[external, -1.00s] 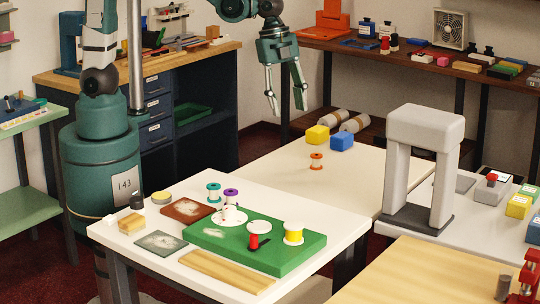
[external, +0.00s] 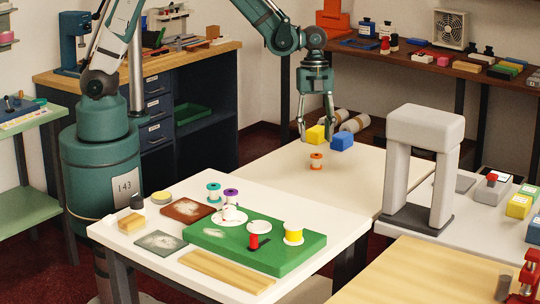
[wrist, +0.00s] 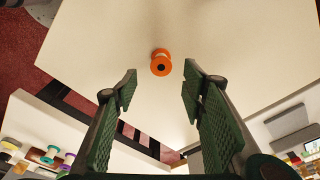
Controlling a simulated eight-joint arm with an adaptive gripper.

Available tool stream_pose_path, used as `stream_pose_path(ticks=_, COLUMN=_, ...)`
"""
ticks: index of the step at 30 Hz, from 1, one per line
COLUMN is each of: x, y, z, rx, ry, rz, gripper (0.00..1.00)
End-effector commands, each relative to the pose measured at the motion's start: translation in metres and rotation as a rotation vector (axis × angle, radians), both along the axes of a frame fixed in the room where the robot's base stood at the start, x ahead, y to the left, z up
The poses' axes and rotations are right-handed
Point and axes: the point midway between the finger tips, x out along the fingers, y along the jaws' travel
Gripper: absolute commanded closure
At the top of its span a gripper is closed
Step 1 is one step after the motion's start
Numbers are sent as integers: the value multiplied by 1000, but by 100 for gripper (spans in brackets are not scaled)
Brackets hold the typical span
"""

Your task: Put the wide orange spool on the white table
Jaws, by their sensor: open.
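The orange spool (external: 316,161) stands upright on the cream table (external: 270,168), near its far end. In the wrist view the orange spool (wrist: 161,54) lies just beyond the gap between my fingertips, seen from above with its dark centre hole. My gripper (external: 316,130) is open and empty, pointing down above the spool and apart from it. In the wrist view my gripper (wrist: 160,84) shows both green padded fingers spread. The white table (external: 285,205) stands nearer the camera, left of the cream table.
A yellow block (external: 317,134) and a blue block (external: 342,141) sit behind the spool. A grey arch (external: 428,124) stands to the right. The white table holds a green board (external: 215,257) with red and yellow spools, plus teal and purple spools. Bare white surface shows behind the board.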

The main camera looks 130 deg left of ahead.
Motion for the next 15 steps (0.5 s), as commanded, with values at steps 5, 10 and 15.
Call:
stream_pose_path(ticks=5, x=-1, y=2, z=-2, rx=-1, ry=1, rz=-3, gripper=59)
stream_pose_path(ticks=10, x=0, y=2, z=-2, rx=-1, ry=1, rz=-3, gripper=59)
stream_pose_path(ticks=15, x=0, y=1, z=-7, rx=-1, ry=1, rz=-3, gripper=59)
